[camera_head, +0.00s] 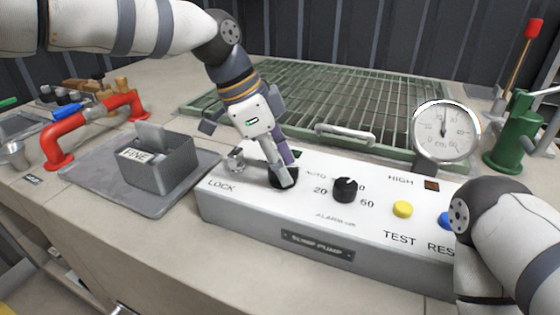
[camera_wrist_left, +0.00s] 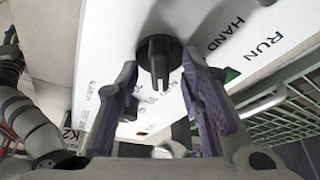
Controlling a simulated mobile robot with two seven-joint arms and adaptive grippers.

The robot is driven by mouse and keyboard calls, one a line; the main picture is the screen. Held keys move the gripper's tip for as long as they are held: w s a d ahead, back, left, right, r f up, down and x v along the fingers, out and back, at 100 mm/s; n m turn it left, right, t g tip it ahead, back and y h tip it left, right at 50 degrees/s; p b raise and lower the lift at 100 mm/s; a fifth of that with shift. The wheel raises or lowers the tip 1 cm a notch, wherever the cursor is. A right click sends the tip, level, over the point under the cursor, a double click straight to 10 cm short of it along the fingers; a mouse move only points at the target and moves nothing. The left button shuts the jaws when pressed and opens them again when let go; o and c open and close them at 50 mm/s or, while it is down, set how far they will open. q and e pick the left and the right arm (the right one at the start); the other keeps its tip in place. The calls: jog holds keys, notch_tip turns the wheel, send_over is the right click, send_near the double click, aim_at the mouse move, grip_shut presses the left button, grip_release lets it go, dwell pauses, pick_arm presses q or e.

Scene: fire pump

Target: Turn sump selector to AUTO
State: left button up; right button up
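The sump selector, a black knob (camera_wrist_left: 158,60), stands on the white pump panel (camera_head: 365,225). In the head view, it is mostly hidden behind my left gripper (camera_head: 283,180), which points down at it. In the left wrist view, the knob sits between the two fingertips. Gaps show on both sides, so the gripper looks open around it and not shut on it. HAND and RUN are printed near it in the wrist view. AUTO is printed to its right in the head view. The knob's exact pointing direction is unclear. My right gripper is out of view.
Right of the selector are the alarm dial (camera_head: 345,190), a yellow button (camera_head: 402,209), a blue button (camera_head: 445,220) and a round gauge (camera_head: 445,132). A grey box (camera_head: 158,165) sits left. A green grating (camera_head: 320,100) lies behind.

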pick_arm(q)
jog(key=v, duration=1.2)
